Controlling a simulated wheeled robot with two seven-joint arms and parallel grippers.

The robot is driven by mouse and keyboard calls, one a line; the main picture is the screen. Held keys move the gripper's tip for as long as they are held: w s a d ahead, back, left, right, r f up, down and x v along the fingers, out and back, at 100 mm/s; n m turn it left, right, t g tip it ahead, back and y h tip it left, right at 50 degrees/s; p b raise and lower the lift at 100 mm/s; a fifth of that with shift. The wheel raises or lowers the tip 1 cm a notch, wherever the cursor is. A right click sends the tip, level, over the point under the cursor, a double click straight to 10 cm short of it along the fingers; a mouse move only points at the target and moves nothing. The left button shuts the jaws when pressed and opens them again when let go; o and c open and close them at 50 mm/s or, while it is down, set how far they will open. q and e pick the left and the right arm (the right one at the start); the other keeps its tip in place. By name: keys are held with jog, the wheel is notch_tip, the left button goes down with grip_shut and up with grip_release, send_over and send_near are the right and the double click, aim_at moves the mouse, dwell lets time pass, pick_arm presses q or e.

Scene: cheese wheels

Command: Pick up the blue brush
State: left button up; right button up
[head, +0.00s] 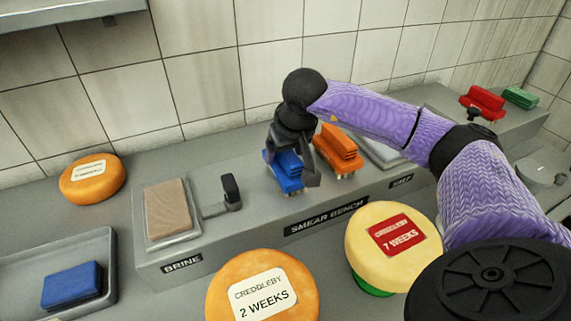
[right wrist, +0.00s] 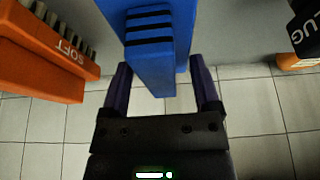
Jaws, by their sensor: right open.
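The blue brush (head: 288,168) stands bristles down on the raised grey smear bench (head: 250,224), left of an orange brush (head: 337,147). My right gripper (head: 291,176) is over the blue brush, fingers pointing down, one on each side of it. In the right wrist view, the near end of the blue brush (right wrist: 158,40) reaches between the open fingers of the right gripper (right wrist: 161,78). I see small gaps beside it and no clear grip. The gripper hides part of the brush in the head view. My left gripper is not in view.
The orange brush, marked SOFT in the right wrist view (right wrist: 45,62), is close by. A blue block (head: 72,285) lies in a tray at left. Cheese wheels (head: 262,290) and (head: 392,240) stand in front of the bench. Red (head: 482,103) and green (head: 520,97) brushes are far right.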

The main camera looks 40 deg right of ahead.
jog(key=shift+f, duration=0.15)
grip_shut()
dwell(0.4)
notch_tip(320, 180, up, 10)
jog(key=p, duration=0.2)
jog(key=shift+r+p, duration=0.25)
jog(key=shift+p, duration=0.05)
jog(key=c, duration=0.7)
grip_release()
jog(key=shift+c, duration=0.2)
grip_shut()
